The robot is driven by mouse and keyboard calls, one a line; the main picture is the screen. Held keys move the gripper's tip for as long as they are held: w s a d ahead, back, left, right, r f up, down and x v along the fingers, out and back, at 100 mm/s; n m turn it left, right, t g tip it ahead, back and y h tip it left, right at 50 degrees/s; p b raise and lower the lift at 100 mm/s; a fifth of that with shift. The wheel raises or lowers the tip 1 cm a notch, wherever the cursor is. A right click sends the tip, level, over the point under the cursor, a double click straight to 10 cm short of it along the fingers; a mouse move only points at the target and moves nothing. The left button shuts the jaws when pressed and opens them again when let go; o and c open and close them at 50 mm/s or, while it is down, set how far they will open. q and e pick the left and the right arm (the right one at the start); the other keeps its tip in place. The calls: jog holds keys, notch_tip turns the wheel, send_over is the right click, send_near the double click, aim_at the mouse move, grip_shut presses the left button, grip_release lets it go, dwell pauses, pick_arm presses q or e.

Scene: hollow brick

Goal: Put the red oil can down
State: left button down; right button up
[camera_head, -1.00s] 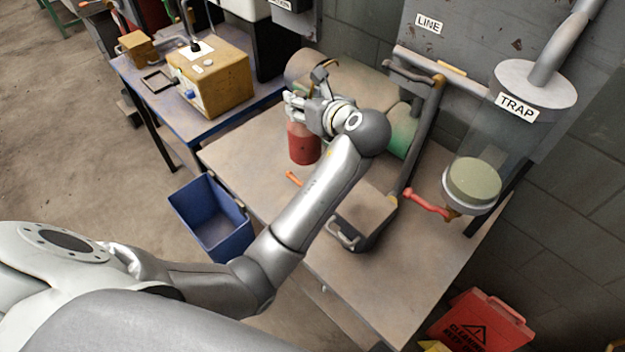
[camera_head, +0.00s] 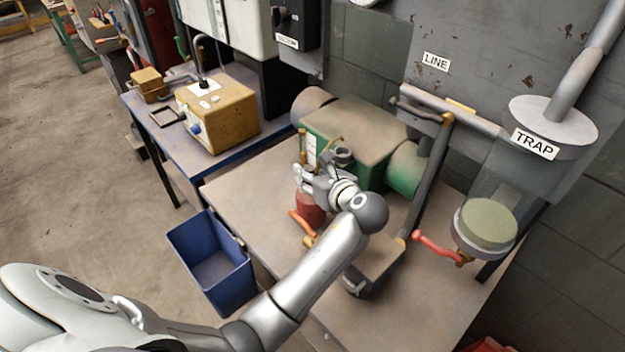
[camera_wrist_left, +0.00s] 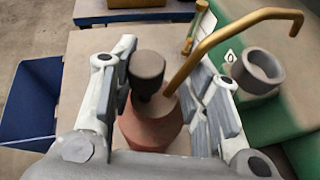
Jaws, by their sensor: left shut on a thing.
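The red oil can (camera_head: 311,209) is upright at the table, in front of the green machine. The left wrist view shows its red cone-shaped top (camera_wrist_left: 151,128), a dark cap and a bent brass spout (camera_wrist_left: 232,38). My left gripper (camera_head: 308,178) is around the can's upper part, its fingers (camera_wrist_left: 160,95) on both sides of the top, shut on it. The can's base is partly hidden, so I cannot tell whether it touches the table (camera_head: 258,205). My right gripper does not show.
A green machine (camera_head: 345,150) stands just behind the can. An orange-handled valve (camera_head: 302,224) is close in front of it. A blue bin (camera_head: 213,262) stands left of the table. A glass trap (camera_head: 488,222) with a red lever is at right. The table's left part is clear.

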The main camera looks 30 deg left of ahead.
pick_arm(q)
jog(key=shift+f, duration=0.9)
jog(key=c, duration=0.8)
grip_release()
jog(key=shift+f, duration=0.1)
jog(key=shift+s+d+r+p, duration=0.15)
jog(key=shift+r+p, duration=0.15)
jog(key=p+v, duration=0.9)
jog(key=v, duration=0.2)
jog(key=shift+s+d+p, duration=0.2)
jog(key=shift+d+p, duration=0.05)
jog(key=shift+p, duration=0.1)
